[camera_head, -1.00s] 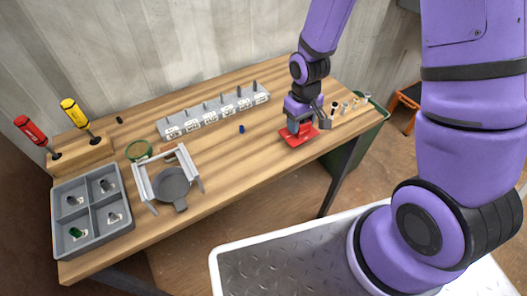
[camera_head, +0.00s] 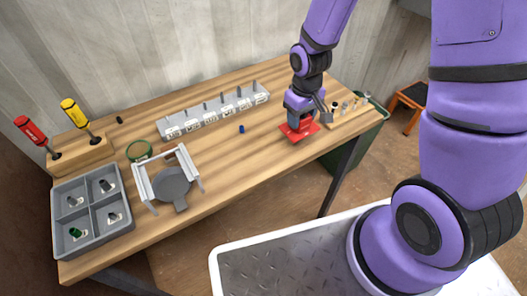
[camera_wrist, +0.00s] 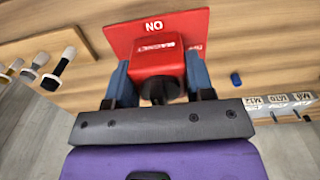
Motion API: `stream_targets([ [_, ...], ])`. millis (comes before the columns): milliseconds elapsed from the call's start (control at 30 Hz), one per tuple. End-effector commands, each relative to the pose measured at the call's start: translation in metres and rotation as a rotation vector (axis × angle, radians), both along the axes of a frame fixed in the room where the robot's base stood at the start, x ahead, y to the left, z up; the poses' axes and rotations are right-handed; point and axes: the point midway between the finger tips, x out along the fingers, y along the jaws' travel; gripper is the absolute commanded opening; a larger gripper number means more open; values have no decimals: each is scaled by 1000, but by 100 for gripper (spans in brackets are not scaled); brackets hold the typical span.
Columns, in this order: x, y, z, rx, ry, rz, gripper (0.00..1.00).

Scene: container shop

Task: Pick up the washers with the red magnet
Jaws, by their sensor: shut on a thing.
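The red magnet (camera_wrist: 158,58), a block marked "MAGNET" with a dark knob, is held between the two blue fingers of my gripper (camera_wrist: 158,88). In the head view, my gripper (camera_head: 302,118) is over a flat red plate (camera_head: 288,134) at the right part of the workbench. The wrist view shows this plate (camera_wrist: 125,38) behind the magnet, with "NO" readable on it. I cannot tell whether the magnet touches the plate. I cannot make out any washers; the magnet's underside is hidden.
A wooden block (camera_head: 345,119) with small fittings is right of my gripper. A small blue piece (camera_head: 241,129) lies mid-bench. A grey four-compartment tray (camera_head: 91,216) and a pale frame with a dark pan (camera_head: 172,182) are left.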

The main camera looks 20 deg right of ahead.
Motion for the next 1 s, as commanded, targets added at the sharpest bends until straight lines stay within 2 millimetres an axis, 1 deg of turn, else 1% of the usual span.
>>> stream_targets([
  [100, 0, 0, 9, 1, -3, 0, 7],
  [1000, 0, 0, 67, 0, -2, -1, 7],
])
